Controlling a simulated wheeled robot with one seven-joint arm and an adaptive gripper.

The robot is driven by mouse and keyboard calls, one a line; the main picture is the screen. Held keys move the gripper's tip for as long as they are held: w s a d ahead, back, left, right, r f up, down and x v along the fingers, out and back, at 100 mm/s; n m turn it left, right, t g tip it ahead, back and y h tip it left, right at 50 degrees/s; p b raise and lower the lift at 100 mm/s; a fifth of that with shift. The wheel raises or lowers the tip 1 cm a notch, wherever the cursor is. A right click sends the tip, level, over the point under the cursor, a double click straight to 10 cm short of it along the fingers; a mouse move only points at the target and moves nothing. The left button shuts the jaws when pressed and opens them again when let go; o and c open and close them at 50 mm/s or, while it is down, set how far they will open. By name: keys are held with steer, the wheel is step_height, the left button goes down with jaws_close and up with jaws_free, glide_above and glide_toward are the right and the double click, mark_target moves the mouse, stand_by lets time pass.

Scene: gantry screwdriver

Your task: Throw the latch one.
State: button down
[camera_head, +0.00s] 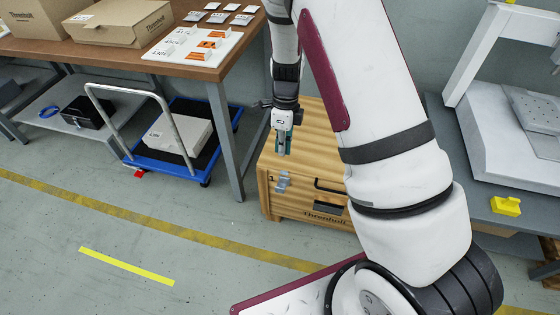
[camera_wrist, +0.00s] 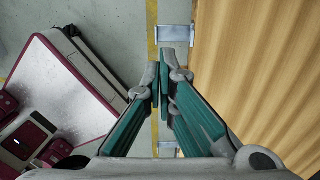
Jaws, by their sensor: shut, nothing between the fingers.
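A wooden crate (camera_head: 295,208) stands on the floor between the two work tables. A grey metal latch (camera_head: 283,182) is on its front face near the left corner; any other latch there is hidden by my arm in the head view. In the wrist view one metal latch part (camera_wrist: 175,33) sticks out from the crate edge beyond my fingertips, and another (camera_wrist: 168,150) shows low, partly covered by my gripper. My gripper (camera_head: 284,152) is shut and empty, pointing down above the crate's front edge. It also shows in the wrist view (camera_wrist: 164,72).
A wooden-topped table (camera_head: 120,57) with boxes stands at the left, with a blue trolley (camera_head: 185,160) below. A grey bench (camera_head: 492,212) with a yellow block (camera_head: 506,205) is at the right. The floor (camera_head: 110,222) in front of the crate's left side is clear.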

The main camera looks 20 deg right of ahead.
mark_target(280, 191)
steer(key=f+b, duration=0.2)
steer(key=f, duration=0.2)
steer(key=s+a+f+b, duration=0.1)
steer(key=f+b, duration=0.1)
steer(key=f, duration=0.2)
steer(key=s+f+b, duration=0.1)
steer(key=f+b, duration=0.1)
steer(key=f, duration=0.3)
steer(key=shift+a, duration=0.2)
